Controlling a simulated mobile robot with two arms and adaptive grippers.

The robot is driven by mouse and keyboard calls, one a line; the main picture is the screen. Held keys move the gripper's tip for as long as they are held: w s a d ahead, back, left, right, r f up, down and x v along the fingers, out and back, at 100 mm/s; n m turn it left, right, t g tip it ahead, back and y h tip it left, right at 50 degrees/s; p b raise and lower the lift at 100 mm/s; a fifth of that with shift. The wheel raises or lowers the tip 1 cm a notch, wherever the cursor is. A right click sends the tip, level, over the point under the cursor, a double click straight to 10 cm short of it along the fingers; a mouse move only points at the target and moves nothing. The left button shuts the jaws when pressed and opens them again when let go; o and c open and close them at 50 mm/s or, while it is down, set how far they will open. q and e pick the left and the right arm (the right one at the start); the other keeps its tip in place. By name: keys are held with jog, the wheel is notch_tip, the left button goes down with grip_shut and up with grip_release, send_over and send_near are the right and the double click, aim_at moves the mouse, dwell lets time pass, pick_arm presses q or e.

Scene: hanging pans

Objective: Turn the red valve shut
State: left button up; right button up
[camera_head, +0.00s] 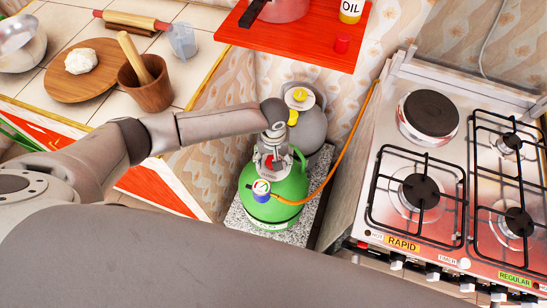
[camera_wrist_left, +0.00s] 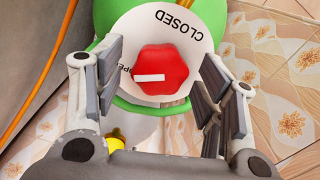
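The red valve (camera_wrist_left: 163,68) is a lobed knob on a white dial (camera_wrist_left: 190,50) in the left wrist view. Its white bar points left, toward the partly hidden word OPEN; CLOSED is printed at the upper right. My left gripper (camera_wrist_left: 158,66) is open, with one finger on each side of the knob and small gaps visible. In the head view my left gripper (camera_head: 272,158) reaches down over the top of the green gas cylinder (camera_head: 280,208), hiding most of the valve. My right gripper is not in view.
An orange hose (camera_head: 341,150) runs from beside a gauge (camera_head: 261,187) up along the stove (camera_head: 380,220). A grey cylinder (camera_head: 311,127) with a yellow valve (camera_head: 299,95) stands close behind. A red shelf (camera_head: 300,45) is above; a tiled counter (camera_head: 190,80) is at left.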

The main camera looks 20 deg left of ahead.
pick_arm(q)
jog(key=c, duration=1)
